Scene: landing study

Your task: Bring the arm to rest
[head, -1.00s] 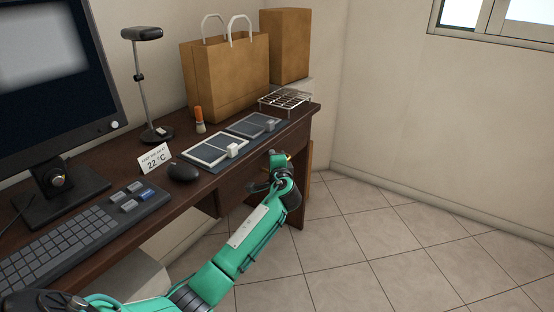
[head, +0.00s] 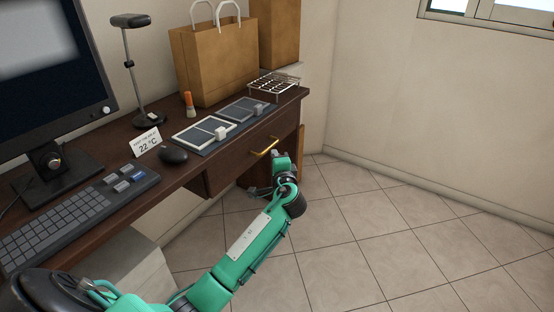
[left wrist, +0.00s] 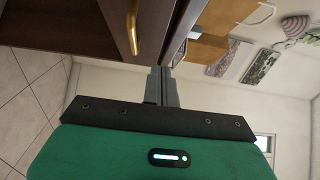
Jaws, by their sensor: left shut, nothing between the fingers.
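My left arm, green and black, reaches in from the lower left of the head view. Its gripper (head: 280,160) is low in front of the desk (head: 213,180), just below the brass drawer handle (head: 264,147) in the picture. In the left wrist view the two grey fingers (left wrist: 161,82) are together with nothing between them. The brass handle (left wrist: 132,25) shows there at the upper left, apart from the fingers. The right gripper is in neither view.
The desk holds a monitor (head: 50,80), keyboard (head: 65,215), mouse (head: 173,155), lamp (head: 129,20), temperature card (head: 146,143), dark panels (head: 204,131), paper bag (head: 215,65) and wire rack (head: 275,85). Tiled floor (head: 370,230) to the right is clear.

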